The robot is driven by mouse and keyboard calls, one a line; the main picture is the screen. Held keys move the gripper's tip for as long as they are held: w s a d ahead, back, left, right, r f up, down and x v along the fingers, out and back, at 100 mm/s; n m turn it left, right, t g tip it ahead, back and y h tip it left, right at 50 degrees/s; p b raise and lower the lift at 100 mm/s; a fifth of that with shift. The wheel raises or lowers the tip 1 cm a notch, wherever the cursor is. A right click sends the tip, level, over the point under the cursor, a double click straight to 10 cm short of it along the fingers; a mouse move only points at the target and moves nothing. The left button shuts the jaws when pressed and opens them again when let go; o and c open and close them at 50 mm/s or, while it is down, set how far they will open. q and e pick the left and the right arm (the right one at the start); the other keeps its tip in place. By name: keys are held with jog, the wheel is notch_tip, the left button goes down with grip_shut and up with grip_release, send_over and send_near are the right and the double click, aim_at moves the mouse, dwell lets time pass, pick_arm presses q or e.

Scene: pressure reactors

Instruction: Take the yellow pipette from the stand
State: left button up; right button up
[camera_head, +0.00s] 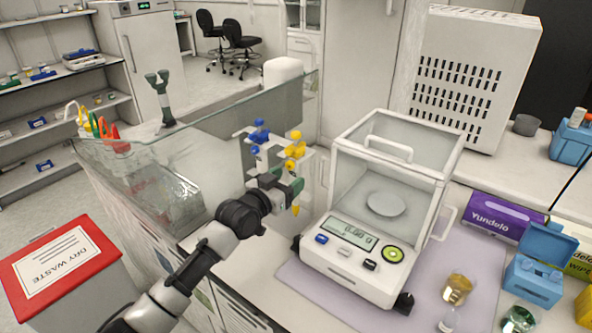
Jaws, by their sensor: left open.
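The yellow pipette (296,146) hangs upright at the right side of the white pipette stand (267,158), to the left of the balance. Its yellow tip shows lower down, below my gripper. A blue pipette (259,132) hangs in the same stand, to the left of the yellow one. My left gripper (292,186) is open at the height of the yellow pipette's lower body, and its fingers overlap the pipette in the picture. Whether they touch it, I cannot tell. The middle of the pipette is partly hidden by the gripper. My right gripper is not in view.
A glass-sided balance (350,255) stands close to the right of the stand, on a mauve mat (315,287). A glass panel (215,125) rises behind and left of the stand. A red-lidded dry waste bin (58,270) is at lower left. Small flasks and blue boxes (535,278) sit at right.

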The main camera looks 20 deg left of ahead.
aim_at(293, 175)
pick_arm(q)
jog(key=shift+x, duration=1.95)
jog(key=shift+s, duration=0.1)
jog(key=shift+c, duration=0.2)
jog(key=c, duration=1.1)
jog(key=shift+o, duration=0.2)
jog(key=shift+r, duration=0.1)
